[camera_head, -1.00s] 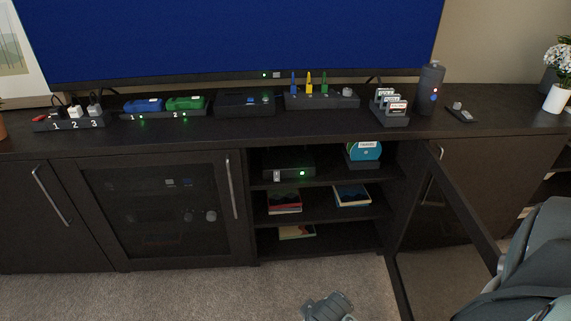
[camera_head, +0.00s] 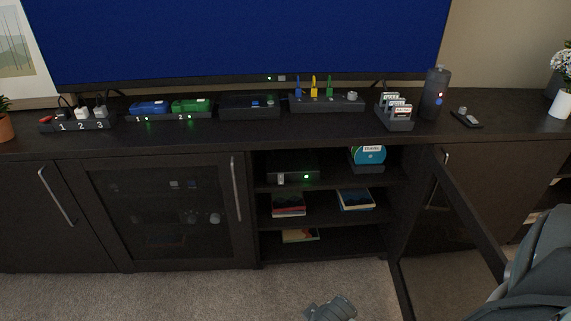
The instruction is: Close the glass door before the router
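The glass door (camera_head: 489,234) has a dark frame and stands swung wide open at the right of the middle compartment, projecting towards me. Behind the doorway, a flat dark box with a green light (camera_head: 293,168) sits on the top shelf and looks like the router. My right arm (camera_head: 540,262) is at the lower right, overlapping the door's outer lower part; I cannot tell whether it touches. A grey part of mine (camera_head: 330,309) shows at the bottom middle, left of the door. No gripper fingertips can be made out.
A closed glass door (camera_head: 158,213) is at left of the opening. Books (camera_head: 289,204) and a teal item (camera_head: 368,156) stand on the shelves. The cabinet top holds a device with coloured antennas (camera_head: 327,103), a card rack (camera_head: 396,115) and a dark cylinder (camera_head: 434,94). Carpet (camera_head: 180,295) in front is clear.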

